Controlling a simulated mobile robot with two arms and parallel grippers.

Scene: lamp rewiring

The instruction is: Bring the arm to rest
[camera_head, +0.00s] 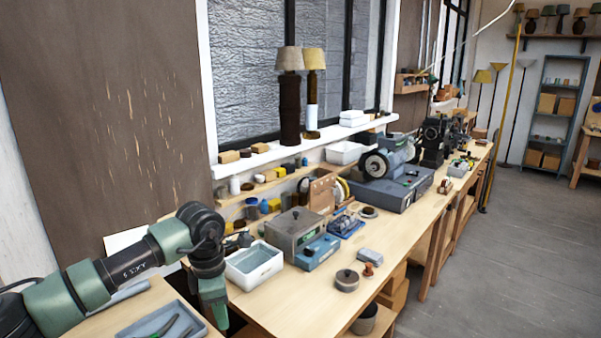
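My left arm (130,263), green and black, comes in from the left and bends at its wrist. My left gripper (215,312) hangs down at the front left corner of the wooden workbench (285,318). It is small and dark here, and I cannot make out whether its fingers are apart. I see nothing held in it. My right gripper is not in view.
A white tray (236,278) stands just right of my wrist. A blue-grey tray (135,329) with tools lies below my arm. A grey box (293,228), a round tin (347,280) and a bench grinder (390,157) stand farther right. The floor (480,270) at right is clear.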

